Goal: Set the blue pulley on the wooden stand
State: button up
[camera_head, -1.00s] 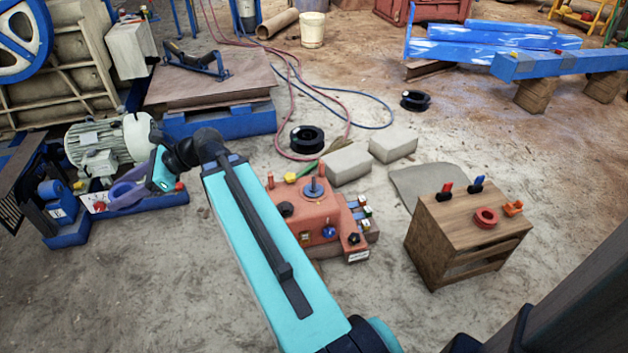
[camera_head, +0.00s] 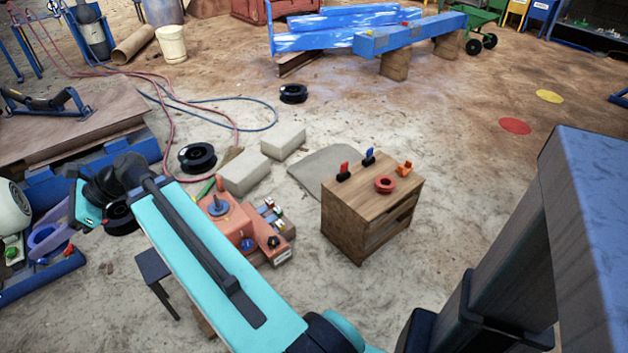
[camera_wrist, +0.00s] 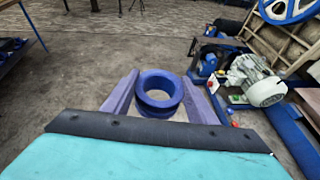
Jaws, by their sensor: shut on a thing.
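The blue pulley (camera_wrist: 158,108), a ring with an open bore, sits between the two purple fingers of my gripper (camera_wrist: 160,85) in the wrist view. The fingers are shut on its sides. In the head view my gripper (camera_head: 44,236) and the pulley are at the lower left, partly hidden by my wrist. The wooden stand (camera_head: 345,222) is a box with an open shelf, right of the picture's middle and well apart from my gripper. On its top are a red ring (camera_head: 385,184), an orange piece (camera_head: 404,168), and red and blue-handled pieces.
An orange machine box (camera_head: 230,215) with knobs is beside my arm. Pale blocks (camera_head: 245,172), black reels (camera_head: 197,157) and hoses lie behind it. A small dark stool (camera_head: 155,265) stands near my arm. A motor (camera_wrist: 255,82) shows right in the wrist view. Floor right of the stand is clear.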

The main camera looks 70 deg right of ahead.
jog(key=shift+a, duration=0.15)
jog(key=shift+w+d+f, duration=0.15)
jog(key=shift+d, duration=0.25)
jog(key=s+d+f+m+t+h+b, duration=0.1)
jog(key=s+d+f+m+t+h, duration=0.2)
jog(key=d, duration=1)
jog(key=d+f+m+t+h+b, duration=0.1)
jog(key=d+f+m+h, duration=0.35)
jog(key=d, duration=0.75)
jog(key=s+d+f+m+t+h+b, duration=0.1)
jog(key=s+d+f+m+t+h, duration=0.2)
jog(key=d, duration=1)
jog(key=s+d+f+m+g+h+b, duration=0.1)
jog(key=s+d+f+m+g+h, duration=0.15)
jog(key=s+d+f, duration=0.4)
jog(key=s+d+f+m+g+h+b, duration=0.1)
jog(key=s+d+f+m+h, duration=0.25)
jog(key=s+d, duration=0.55)
jog(key=s+d+f+m+g+h, duration=0.2)
jog(key=s+d+f, duration=0.2)
jog(key=s, duration=0.6)
jog(key=s+d+f+m+g+h+b, duration=0.1)
jog(key=s+d+f+m+g+h, duration=0.1)
jog(key=s+f, duration=0.5)
jog(key=s+d+f+m+g+h+b, duration=0.1)
jog(key=s+d+f+m+g+h, duration=0.2)
jog(key=s, duration=1.1)
jog(key=d+f+m, duration=0.1)
jog(key=d+f, duration=0.2)
jog(key=shift+d, duration=0.35)
